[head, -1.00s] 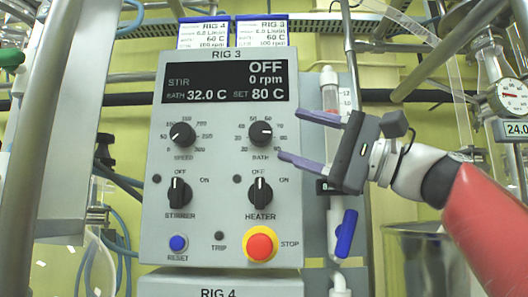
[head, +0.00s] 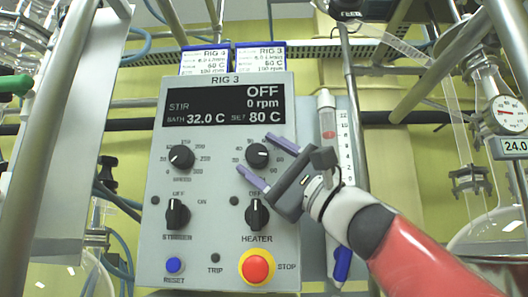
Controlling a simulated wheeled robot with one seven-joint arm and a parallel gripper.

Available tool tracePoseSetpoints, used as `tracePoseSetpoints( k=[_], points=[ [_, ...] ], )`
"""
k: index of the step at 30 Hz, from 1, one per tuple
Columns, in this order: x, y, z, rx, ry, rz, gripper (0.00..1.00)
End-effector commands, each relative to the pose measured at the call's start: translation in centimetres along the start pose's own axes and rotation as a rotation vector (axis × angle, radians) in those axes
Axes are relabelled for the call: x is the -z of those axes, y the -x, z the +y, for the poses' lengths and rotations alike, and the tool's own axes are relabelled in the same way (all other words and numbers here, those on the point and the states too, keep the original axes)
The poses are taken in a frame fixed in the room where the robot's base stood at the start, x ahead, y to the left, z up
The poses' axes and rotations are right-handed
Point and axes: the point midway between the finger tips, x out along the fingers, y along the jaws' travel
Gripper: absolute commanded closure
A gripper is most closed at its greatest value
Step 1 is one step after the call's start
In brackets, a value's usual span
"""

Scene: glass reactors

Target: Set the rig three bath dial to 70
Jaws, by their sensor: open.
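The rig three control box (head: 225,235) is a grey panel labelled RIG 3. Its display (head: 222,105) reads OFF, 0 rpm, BATH 32.0 C and SET 80 C. The bath dial (head: 257,154) is a black round knob at the upper right of the panel. My gripper (head: 259,160) is open, with its two purple fingers above and below the right part of the dial in the picture. I cannot tell whether either finger touches the knob. The gripper body hides part of the dial's scale and the heater's ON mark.
The speed dial (head: 181,157) is left of the bath dial. The stirrer switch (head: 177,213) and heater switch (head: 256,214) sit below, with the red stop button (head: 257,267) and blue reset button (head: 174,265). Metal pipes and glassware flank the panel.

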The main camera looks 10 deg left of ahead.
Motion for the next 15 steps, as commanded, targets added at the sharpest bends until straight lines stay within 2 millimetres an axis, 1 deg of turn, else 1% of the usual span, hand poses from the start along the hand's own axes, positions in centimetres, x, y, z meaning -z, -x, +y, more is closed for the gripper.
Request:
tracePoseSetpoints(
  k=[8,15],
  points=[
    [0.04,-0.18,0.07,0.0,-0.001,0.0,0.42],
    [0.03,-0.16,0.06,0.0,0.0,0.0,0.73]
  ],
)
